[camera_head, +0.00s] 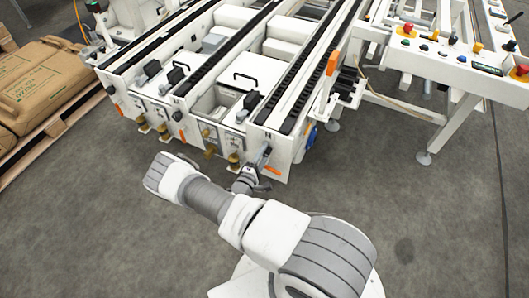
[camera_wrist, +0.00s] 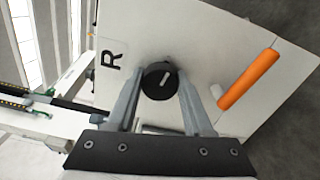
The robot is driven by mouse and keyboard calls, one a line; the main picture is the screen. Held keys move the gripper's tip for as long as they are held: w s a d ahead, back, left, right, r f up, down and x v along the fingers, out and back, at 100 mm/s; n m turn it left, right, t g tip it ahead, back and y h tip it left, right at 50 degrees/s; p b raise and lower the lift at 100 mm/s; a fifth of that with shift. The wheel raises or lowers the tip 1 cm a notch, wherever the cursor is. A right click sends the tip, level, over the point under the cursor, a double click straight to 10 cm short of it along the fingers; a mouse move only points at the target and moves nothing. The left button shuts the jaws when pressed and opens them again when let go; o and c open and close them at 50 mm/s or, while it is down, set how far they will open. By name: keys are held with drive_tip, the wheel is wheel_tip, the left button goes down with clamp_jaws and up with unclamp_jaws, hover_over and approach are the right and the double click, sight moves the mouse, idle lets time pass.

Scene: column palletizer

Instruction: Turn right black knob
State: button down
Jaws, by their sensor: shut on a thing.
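The right black knob (camera_wrist: 158,82) is a round black dial with a light pointer mark, on a white panel with a letter R beside it in the wrist view. My gripper (camera_wrist: 158,80) has its two grey fingers on either side of the knob, shut on it. In the head view my gripper (camera_head: 262,158) is at the front right end of the white conveyor frame (camera_head: 278,150), and the knob is hidden behind it there.
An orange handle (camera_wrist: 248,79) sits on the same panel, to the right of the knob; it also shows in the head view (camera_head: 272,170). A control panel (camera_head: 450,60) with buttons stands at the upper right. Sacks (camera_head: 40,85) lie on a pallet at left. The grey floor in front is clear.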

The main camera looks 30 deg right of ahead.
drive_tip(key=shift+c, duration=1.5)
unclamp_jaws()
drive_tip(key=shift+s+a, duration=0.1)
drive_tip(key=shift+a, duration=0.05)
drive_tip(key=p+v, duration=0.2)
drive_tip(key=v, duration=1.5)
drive_tip(key=shift+p, duration=0.4)
